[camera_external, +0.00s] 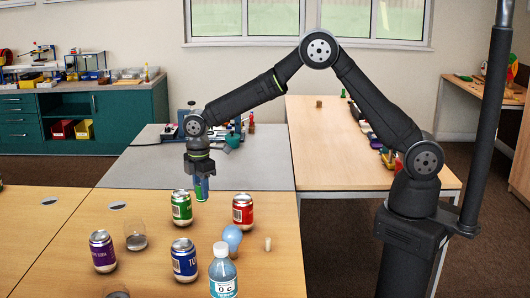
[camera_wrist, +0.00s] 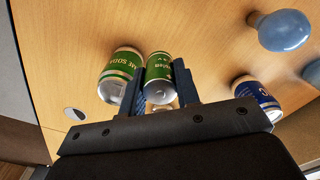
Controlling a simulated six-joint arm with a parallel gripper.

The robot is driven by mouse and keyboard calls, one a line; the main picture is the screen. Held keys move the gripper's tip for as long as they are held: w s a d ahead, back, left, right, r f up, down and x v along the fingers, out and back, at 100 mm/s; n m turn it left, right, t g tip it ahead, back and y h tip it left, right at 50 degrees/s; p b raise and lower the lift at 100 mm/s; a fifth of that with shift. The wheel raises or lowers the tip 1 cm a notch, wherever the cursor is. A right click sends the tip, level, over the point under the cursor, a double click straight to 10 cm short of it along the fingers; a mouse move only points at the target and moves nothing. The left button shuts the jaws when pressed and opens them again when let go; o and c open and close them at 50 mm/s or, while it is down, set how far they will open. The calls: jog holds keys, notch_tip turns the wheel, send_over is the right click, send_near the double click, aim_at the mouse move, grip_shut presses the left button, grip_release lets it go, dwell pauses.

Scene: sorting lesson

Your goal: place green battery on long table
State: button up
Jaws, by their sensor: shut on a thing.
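The green battery (camera_external: 201,190) is a small green cylinder with a pale end, held roughly upright above the front wooden table. It also shows in the wrist view (camera_wrist: 158,70), between the two blue fingers. My gripper (camera_external: 198,178) is shut on it, just behind and to the right of the green soda can (camera_external: 181,207). In the wrist view that can (camera_wrist: 121,72) lies close beside the battery; I cannot tell whether they touch. A long wooden table (camera_external: 325,150) runs back at the right of the external view, apart from my gripper.
The front table (camera_external: 60,215) holds a red can (camera_external: 243,210), a blue can (camera_external: 184,260), a purple can (camera_external: 102,251), a glass (camera_external: 135,236), a blue rounded object (camera_external: 232,237) and a bottle (camera_external: 223,274). A grey tabletop (camera_external: 140,170) lies behind. Small items line the long table's right edge; its middle is clear.

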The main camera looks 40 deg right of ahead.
jog(key=s+a+f, duration=0.1)
jog(key=a+f, duration=0.1)
jog(key=a, duration=0.1)
jog(key=s+a+f, duration=0.1)
jog(key=a+f, duration=0.1)
jog(key=a, duration=0.2)
jog(key=s+a+f, duration=0.1)
jog(key=a+f, duration=0.2)
jog(key=a, duration=0.1)
jog(key=shift+s, duration=0.1)
jog(key=shift+a+f, duration=0.1)
jog(key=shift+f, duration=1.7)
jog(key=shift+f, duration=0.1)
jog(key=o, duration=1)
jog(key=shift+f, duration=0.1)
jog(key=shift+o, duration=0.2)
notch_tip(320, 180, up, 16)
jog(key=shift+s, duration=0.15)
jog(key=shift+r, duration=0.75)
jog(key=shift+c, duration=1.1)
